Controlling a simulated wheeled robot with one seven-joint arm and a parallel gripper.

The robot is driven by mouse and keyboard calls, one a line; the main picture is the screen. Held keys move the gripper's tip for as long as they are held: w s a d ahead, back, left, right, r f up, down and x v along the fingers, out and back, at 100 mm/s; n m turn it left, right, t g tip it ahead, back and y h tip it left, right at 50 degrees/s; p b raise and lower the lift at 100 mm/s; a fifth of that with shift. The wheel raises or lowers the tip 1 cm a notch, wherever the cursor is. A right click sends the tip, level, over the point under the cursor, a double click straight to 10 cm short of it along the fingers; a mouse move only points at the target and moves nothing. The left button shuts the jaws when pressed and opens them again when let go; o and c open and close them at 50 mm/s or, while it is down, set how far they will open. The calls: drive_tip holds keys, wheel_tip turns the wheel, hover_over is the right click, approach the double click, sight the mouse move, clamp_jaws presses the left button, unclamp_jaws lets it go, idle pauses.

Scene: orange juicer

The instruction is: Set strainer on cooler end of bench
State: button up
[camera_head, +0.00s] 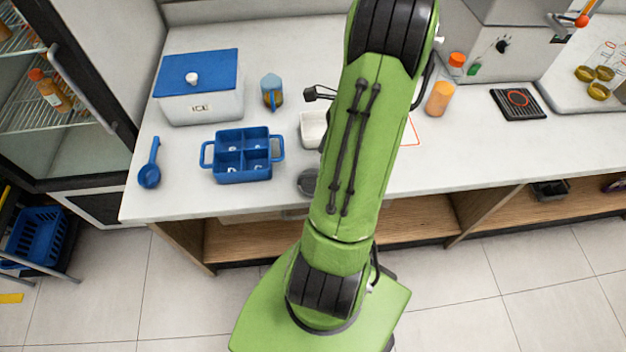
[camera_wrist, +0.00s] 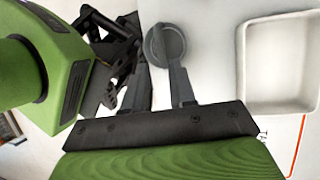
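A grey round strainer (camera_head: 307,181) with a dark bowl lies near the bench's front edge, partly covered by my arm. It also shows in the wrist view (camera_wrist: 165,44), just beyond the fingertips. My gripper (camera_wrist: 160,80) has its two fingers apart with bare bench visible between them. The right finger overlaps the strainer's lower side; I cannot tell whether they touch. The cooler (camera_head: 203,104), a white box marked ICE with a blue lid (camera_head: 197,73), stands at the left end of the bench (camera_head: 190,200).
A blue divided tray (camera_head: 243,169), a blue ladle (camera_head: 149,176) and a small pitcher (camera_head: 271,97) stand near the cooler. A white container (camera_head: 312,123) stands beside the strainer. Bare bench lies around the ladle. A glass-door fridge (camera_head: 60,95) borders the left end.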

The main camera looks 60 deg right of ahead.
sight(314, 176)
drive_tip(key=b+x, duration=0.3)
drive_tip(key=x, duration=0.6)
drive_tip(key=shift+f, duration=0.3)
drive_tip(key=shift+r, duration=0.1)
clamp_jaws()
